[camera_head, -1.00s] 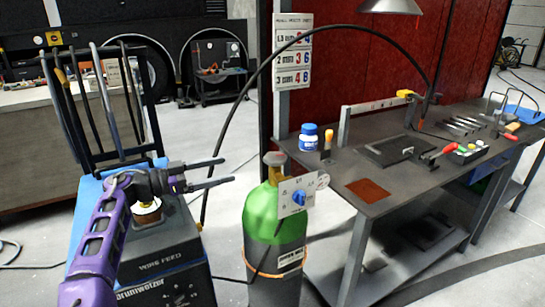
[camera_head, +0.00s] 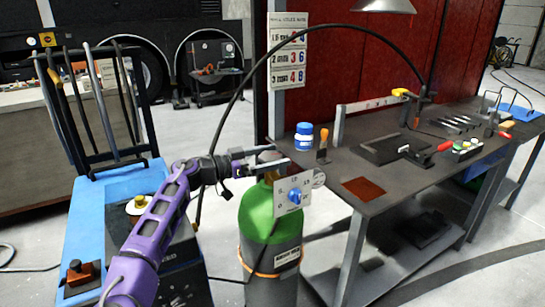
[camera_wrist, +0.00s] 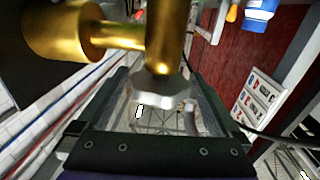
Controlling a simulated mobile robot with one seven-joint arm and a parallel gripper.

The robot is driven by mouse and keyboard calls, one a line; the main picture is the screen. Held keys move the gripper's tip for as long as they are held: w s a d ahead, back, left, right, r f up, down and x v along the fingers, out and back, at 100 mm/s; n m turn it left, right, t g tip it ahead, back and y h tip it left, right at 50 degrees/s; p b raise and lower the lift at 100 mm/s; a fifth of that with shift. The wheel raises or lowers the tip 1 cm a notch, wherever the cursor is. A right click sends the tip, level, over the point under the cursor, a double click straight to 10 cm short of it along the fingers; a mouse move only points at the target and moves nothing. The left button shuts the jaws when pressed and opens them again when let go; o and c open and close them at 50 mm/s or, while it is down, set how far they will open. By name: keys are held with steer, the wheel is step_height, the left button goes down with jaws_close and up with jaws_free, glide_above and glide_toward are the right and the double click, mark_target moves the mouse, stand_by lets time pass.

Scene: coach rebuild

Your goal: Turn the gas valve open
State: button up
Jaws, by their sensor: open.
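The gas cylinder (camera_head: 262,215) stands upright with a green top and grey body. Its valve handwheel (camera_head: 268,157) is a small grey knob at the top, partly hidden by my fingers. In the wrist view the brass valve body (camera_wrist: 166,40) fills the upper part, and the pale grey handwheel (camera_wrist: 162,92) lies between my fingers. My gripper (camera_head: 277,159) is level with the cylinder top, its fingers pointing right. It is open, one finger on each side of the handwheel; I cannot tell whether either touches it.
A white plate with a blue knob (camera_head: 295,197) fronts the cylinder top. The workbench (camera_head: 335,178) with a blue-lidded jar (camera_head: 304,136) stands close on the right. A black hose (camera_head: 352,27) arches overhead. The blue cart (camera_head: 85,225) is at left.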

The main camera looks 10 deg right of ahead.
steer(key=c, duration=1.3)
steer(key=shift+t, duration=0.3)
steer(key=n+t+y, duration=0.1)
steer(key=n+t, duration=0.2)
steer(key=shift+t+y, duration=0.3)
steer(key=shift+t, duration=0.1)
steer(key=n+t+y, duration=0.4)
steer(key=t, duration=0.1)
steer(key=shift+n+y, duration=0.3)
steer(key=shift+y, duration=0.1)
steer(key=shift+w+a+n+t+y+p, duration=0.1)
steer(key=shift+n+t+y+p, duration=0.2)
steer(key=shift+n+t+y, duration=0.95)
steer(key=shift+w+a+n+t+y+p, duration=0.1)
steer(key=shift+n+t+y+p, duration=0.15)
steer(key=shift+n+t+y, duration=1)
steer(key=shift+g+y, duration=0.7)
steer(key=shift+y, duration=0.1)
